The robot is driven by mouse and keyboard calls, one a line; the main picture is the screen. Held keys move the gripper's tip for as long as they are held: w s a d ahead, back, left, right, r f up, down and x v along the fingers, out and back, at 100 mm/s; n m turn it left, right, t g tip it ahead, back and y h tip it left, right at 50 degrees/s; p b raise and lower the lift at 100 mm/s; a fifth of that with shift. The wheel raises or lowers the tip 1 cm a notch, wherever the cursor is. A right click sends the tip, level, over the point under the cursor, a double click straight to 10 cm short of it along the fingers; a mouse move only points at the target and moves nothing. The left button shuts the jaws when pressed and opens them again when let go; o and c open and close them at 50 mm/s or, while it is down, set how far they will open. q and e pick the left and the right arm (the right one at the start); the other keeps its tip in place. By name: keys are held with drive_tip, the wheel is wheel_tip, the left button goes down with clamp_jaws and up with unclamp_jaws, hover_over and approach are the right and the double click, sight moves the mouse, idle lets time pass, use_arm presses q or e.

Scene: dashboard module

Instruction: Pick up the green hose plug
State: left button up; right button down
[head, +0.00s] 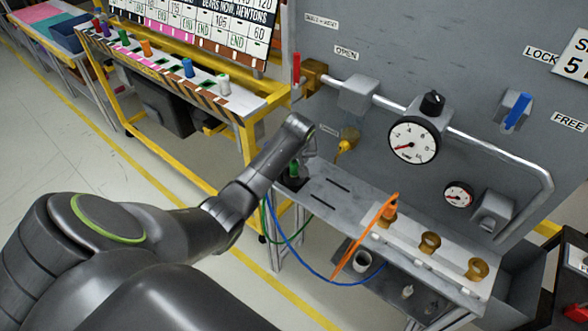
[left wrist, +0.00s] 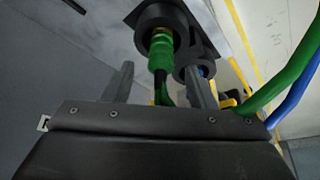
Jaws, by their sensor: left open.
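The green hose plug (left wrist: 160,55) sits in a round black holder (left wrist: 163,15) in the left wrist view. In the head view the plug (head: 294,170) shows at the left end of the grey shelf, partly hidden by my gripper. My left gripper (left wrist: 158,80) is open, with one finger on each side of the plug in the wrist picture and gaps beside it. In the head view my left gripper (head: 304,150) is right at the plug. Whether a finger touches it, I cannot tell. My right gripper is not in view.
A green hose (left wrist: 296,75) and a blue hose (head: 289,249) hang close by. A second black holder stands beside the first. On the grey shelf (head: 335,197) are an orange plug (head: 388,212) and brass rings (head: 430,241). The grey panel (head: 330,60) rises behind.

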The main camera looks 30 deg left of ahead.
use_arm(q)
drive_tip(key=shift+x, duration=1.2)
drive_tip(key=shift+s+d+f, duration=0.1)
drive_tip(key=shift+s, duration=0.05)
clamp_jaws()
